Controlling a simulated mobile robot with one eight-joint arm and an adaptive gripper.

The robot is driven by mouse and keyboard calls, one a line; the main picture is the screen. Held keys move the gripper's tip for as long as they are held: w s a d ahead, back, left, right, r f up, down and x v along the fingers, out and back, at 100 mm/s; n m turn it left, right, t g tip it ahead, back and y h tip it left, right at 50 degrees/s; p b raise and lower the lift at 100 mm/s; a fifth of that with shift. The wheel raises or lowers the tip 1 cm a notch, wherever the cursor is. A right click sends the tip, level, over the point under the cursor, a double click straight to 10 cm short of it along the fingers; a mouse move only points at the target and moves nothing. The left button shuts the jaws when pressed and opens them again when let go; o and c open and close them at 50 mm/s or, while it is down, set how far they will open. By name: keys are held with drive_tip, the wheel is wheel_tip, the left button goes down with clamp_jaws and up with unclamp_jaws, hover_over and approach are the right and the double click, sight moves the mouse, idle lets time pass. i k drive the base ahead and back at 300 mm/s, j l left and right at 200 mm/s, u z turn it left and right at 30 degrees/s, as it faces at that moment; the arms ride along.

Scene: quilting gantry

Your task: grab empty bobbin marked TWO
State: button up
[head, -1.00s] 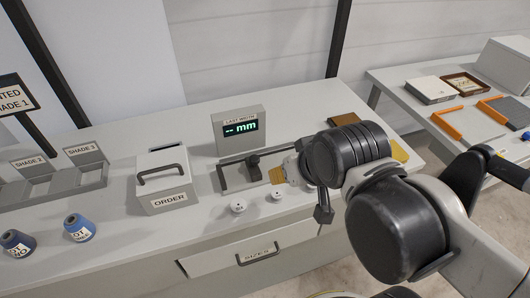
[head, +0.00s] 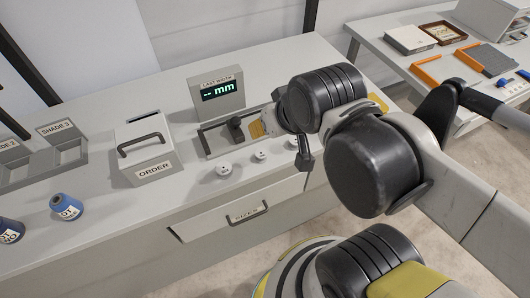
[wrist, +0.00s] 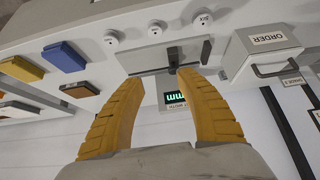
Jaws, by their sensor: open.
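Three small white bobbins stand in a row on the bench front: a left one (head: 223,169), a middle one (head: 261,156) and a right one (head: 293,142). In the wrist view they show as a right one (wrist: 203,19), whose marking looks like SIX, a middle one (wrist: 155,29) and a left one (wrist: 110,38). I cannot read TWO on any of them. My gripper (head: 260,128) is open and empty, its yellow fingers (wrist: 160,80) spread above the bench beside the width gauge (head: 222,137), behind the bobbins in the head view.
The LAST WIDTH display (head: 217,91) stands behind the gauge. The ORDER box (head: 146,149) is to the left, with shade trays (head: 42,158) and blue spools (head: 67,207) beyond. A side table (head: 395,68) holds trays and pads.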

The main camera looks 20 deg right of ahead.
sight(293, 144)
drive_tip(key=j+z, duration=0.7)
drive_tip(key=z, duration=0.25)
drive_tip(key=k+j+z, duration=0.15)
drive_tip(key=j+z, duration=0.15)
drive_tip(key=z, duration=0.15)
drive_tip(key=k+j+z, duration=0.2)
drive_tip(key=z, duration=0.3)
drive_tip(key=k+j+z, duration=0.2)
drive_tip(key=z, duration=0.25)
drive_tip(key=k+j+z, duration=0.15)
drive_tip(key=z, duration=0.35)
drive_tip(key=k, duration=0.05)
